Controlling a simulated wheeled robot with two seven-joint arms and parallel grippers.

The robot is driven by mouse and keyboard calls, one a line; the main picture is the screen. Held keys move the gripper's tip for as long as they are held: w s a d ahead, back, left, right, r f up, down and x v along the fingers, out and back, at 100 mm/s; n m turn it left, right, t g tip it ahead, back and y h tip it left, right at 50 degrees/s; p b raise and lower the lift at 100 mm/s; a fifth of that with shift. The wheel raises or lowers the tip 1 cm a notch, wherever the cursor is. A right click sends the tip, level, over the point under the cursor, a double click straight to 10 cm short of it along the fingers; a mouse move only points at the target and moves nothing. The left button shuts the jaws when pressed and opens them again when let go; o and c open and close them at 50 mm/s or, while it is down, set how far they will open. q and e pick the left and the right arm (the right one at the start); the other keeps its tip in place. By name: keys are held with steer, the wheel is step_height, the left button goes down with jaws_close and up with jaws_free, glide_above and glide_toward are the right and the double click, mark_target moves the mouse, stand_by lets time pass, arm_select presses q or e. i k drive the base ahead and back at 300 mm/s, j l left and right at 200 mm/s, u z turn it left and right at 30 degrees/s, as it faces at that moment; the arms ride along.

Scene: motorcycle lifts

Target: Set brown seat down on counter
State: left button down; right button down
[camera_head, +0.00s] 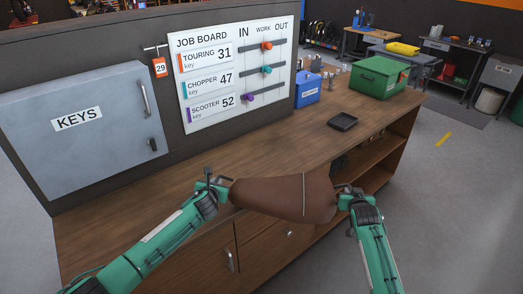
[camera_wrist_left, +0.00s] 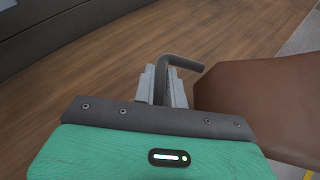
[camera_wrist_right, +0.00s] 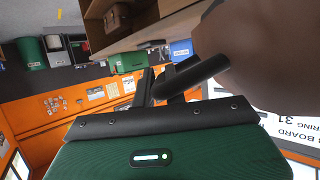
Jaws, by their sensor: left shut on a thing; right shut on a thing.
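The brown seat (camera_head: 278,196) is held between my two grippers, over the front edge of the wooden counter (camera_head: 150,208). I cannot tell whether it touches the counter top. My left gripper (camera_head: 222,187) is shut at the seat's left end. In the left wrist view the seat (camera_wrist_left: 255,105) lies to the right of a grey bent bar at the fingers. My right gripper (camera_head: 343,194) is shut at the seat's right end. In the right wrist view the seat (camera_wrist_right: 250,45) fills the upper right beside a dark bent bar. The grips themselves are partly hidden.
A grey KEYS cabinet (camera_head: 80,125) and a job board (camera_head: 235,72) stand along the counter's back. A small black tray (camera_head: 343,121), a blue box (camera_head: 307,88) and a green box (camera_head: 378,77) sit farther right. The counter top behind the seat is clear.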

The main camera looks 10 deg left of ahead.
mark_target(264, 159)
steer(key=i+j, duration=0.25)
steer(key=i, duration=0.25)
steer(key=i+j, duration=0.25)
steer(key=i, duration=0.25)
